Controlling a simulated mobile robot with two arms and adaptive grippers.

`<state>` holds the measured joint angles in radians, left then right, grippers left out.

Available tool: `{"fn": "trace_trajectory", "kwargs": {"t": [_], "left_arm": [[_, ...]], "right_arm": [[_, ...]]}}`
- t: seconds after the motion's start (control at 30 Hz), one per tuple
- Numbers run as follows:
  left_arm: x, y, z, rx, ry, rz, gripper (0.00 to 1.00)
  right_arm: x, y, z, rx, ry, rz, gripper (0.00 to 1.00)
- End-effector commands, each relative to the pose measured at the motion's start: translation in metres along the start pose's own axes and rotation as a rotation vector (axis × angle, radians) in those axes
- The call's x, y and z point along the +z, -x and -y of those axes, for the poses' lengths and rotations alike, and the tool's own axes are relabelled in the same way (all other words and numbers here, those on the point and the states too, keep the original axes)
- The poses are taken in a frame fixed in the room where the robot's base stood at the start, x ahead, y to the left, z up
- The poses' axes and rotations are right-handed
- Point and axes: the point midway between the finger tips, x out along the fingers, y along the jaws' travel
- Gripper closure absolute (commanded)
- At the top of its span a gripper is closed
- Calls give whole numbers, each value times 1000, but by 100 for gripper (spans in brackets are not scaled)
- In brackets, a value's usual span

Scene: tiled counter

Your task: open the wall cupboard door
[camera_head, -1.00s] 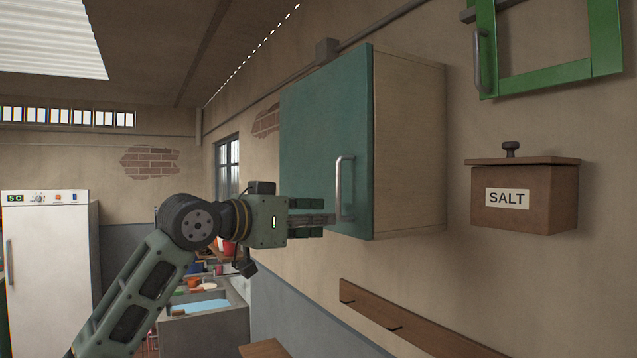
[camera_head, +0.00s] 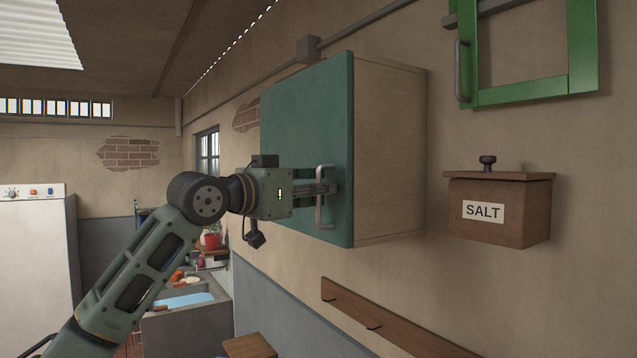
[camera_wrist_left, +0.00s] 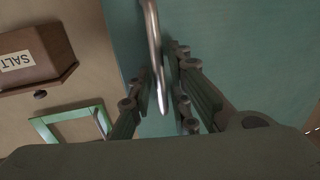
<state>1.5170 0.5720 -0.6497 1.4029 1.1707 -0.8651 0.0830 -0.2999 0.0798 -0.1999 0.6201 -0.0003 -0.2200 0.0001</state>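The wall cupboard (camera_head: 390,150) has a teal door (camera_head: 300,130), which is shut against its pale wooden body. A grey metal bar handle (camera_head: 320,218) stands upright near the door's right edge. My left gripper (camera_head: 326,188) is at the handle, level with its middle. In the left wrist view, the fingers of my left gripper (camera_wrist_left: 162,92) stand on either side of the handle (camera_wrist_left: 153,40), with narrow gaps beside it. Whether a finger touches the bar is hard to see. My right gripper is not in view.
A brown salt box (camera_head: 500,212) hangs on the wall right of the cupboard, with a green frame (camera_head: 520,92) above it. A wooden rail (camera_head: 385,322) runs along the wall below. A sink counter (camera_head: 190,325) and a white fridge (camera_head: 35,260) stand at the left.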

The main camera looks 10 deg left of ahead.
Motion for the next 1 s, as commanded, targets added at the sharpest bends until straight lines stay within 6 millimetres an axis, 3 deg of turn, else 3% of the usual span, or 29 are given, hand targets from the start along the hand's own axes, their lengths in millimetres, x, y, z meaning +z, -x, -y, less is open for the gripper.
{"fn": "trace_trajectory", "kwargs": {"t": [0.17,0.37,1.0], "left_arm": [[1,0,0,0,0,1,83],[1,0,0,0,1,1,100],[2,6,1,-5,0,0,100]], "right_arm": [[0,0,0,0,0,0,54],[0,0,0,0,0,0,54],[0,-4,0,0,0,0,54]]}}
